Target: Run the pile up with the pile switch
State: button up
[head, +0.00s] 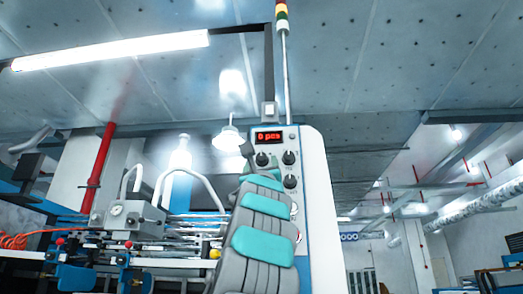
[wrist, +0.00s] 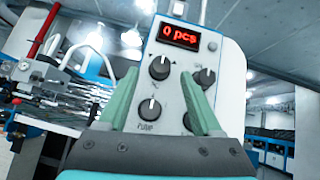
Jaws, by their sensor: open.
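A control panel (head: 312,190) stands upright ahead, with a red display reading "0 pcs" (wrist: 180,35). In the wrist view the panel bears a black upper-left knob (wrist: 159,67), an upper-right knob (wrist: 206,77) and a lower-left knob (wrist: 149,108) whose label looks like "PUMP". Another control at lower right is mostly hidden behind my right finger. I cannot read which one is the pile switch. My gripper (wrist: 160,80) is open and empty, its two teal fingers pointing at the panel around the upper-left knob's area. Contact with any knob is not visible. In the head view my arm covers the panel's lower left.
A machine with a grey box (head: 133,220), bent tubes and rails stands left of the panel. A red pipe (head: 97,170) rises behind it. A signal-light pole (head: 284,60) rises above the panel. Right of the panel is open room.

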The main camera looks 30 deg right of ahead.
aim_at(261, 159)
jog(key=shift+p+x, duration=0.7)
jog(key=shift+x, duration=0.45)
jog(key=shift+w+d+r+p, duration=0.2)
jog(key=shift+r+p, duration=0.1)
jog(key=shift+p, duration=0.1)
grip_shut()
